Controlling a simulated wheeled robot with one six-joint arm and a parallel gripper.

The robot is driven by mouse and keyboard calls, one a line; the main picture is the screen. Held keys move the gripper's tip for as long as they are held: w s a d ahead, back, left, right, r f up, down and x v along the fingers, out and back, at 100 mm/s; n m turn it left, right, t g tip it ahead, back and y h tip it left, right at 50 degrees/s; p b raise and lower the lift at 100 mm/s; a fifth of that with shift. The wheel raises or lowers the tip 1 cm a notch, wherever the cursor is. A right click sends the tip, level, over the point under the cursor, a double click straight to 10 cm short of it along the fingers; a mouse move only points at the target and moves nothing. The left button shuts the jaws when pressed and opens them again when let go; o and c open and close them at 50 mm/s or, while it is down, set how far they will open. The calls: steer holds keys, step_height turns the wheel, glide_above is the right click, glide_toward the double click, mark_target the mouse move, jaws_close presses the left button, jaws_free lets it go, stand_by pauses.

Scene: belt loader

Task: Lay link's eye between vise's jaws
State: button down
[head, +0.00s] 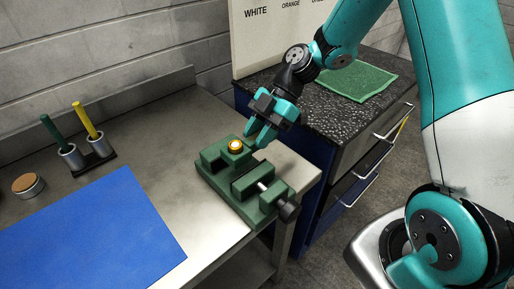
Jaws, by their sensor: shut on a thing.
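The green vise (228,190) stands near the right end of the metal bench, its black-ended screw handle (287,208) toward the front right. Its jaws stand apart, with a gap between them. I cannot tell whether the eye touches a jaw or hangs above. My gripper (257,136) points down just right of the eye, shut on the link. The fingers hide the rest of the link.
A blue mat (105,232) covers the bench's front left. A holder with a green pen (53,130) and a yellow pen (84,120), and a round cork-topped tin (28,185), stand at left. A dark counter with a green cloth (356,81) stands behind at right.

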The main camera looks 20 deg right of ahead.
mark_target(258, 150)
steer(key=shift+f, duration=2.3)
steer(key=shift+f, duration=0.1)
steer(key=c, duration=1.1)
jaws_free()
